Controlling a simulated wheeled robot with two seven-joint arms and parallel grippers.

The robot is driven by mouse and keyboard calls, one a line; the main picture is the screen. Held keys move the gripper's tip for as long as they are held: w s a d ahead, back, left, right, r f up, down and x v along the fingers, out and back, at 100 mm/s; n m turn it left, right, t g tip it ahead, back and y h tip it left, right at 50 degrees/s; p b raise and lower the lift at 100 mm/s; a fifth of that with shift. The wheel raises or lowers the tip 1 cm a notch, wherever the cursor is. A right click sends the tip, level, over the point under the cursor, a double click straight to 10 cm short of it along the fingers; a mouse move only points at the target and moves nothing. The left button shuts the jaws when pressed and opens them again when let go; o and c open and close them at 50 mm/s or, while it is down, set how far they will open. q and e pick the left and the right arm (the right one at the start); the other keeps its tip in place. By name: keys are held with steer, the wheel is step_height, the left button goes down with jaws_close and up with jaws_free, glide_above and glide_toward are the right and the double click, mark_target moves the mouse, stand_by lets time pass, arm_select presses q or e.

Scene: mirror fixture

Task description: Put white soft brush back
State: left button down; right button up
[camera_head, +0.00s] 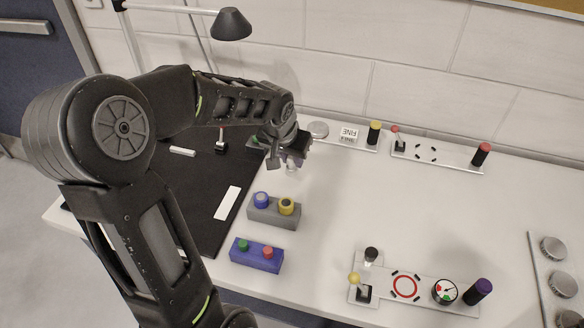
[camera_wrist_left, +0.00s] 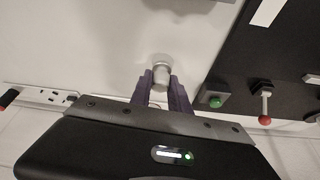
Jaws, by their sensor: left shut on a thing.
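My left gripper (camera_head: 293,160) is over the white table near the back edge of the black mat. It is shut on a small pale cylindrical thing (camera_head: 291,168), apparently the white soft brush. In the left wrist view the gripper's two purple fingers (camera_wrist_left: 162,90) sit on either side of this pale cylinder (camera_wrist_left: 161,70), whose round end shows beyond the fingertips. I cannot tell whether it touches the table. The arm and gripper hide part of the area behind. My right gripper is not in view.
A grey knob box (camera_head: 273,212), blue button box (camera_head: 257,256) and gauge plate (camera_head: 415,292) stand nearer. A black mat (camera_head: 190,190) lies left. The table's middle is clear.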

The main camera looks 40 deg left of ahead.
mark_target(290, 163)
arm_select(q)
steer(key=shift+f, duration=0.1)
steer(key=shift+f, duration=1.75)
steer(key=shift+f, duration=0.2)
steer(key=c, duration=1.2)
jaws_free()
steer(key=shift+c, duration=0.2)
steer(key=shift+r, duration=0.1)
steer(key=shift+s+r, duration=0.1)
steer(key=shift+r, duration=0.3)
steer(key=v, duration=1.1)
steer(key=shift+r, duration=0.15)
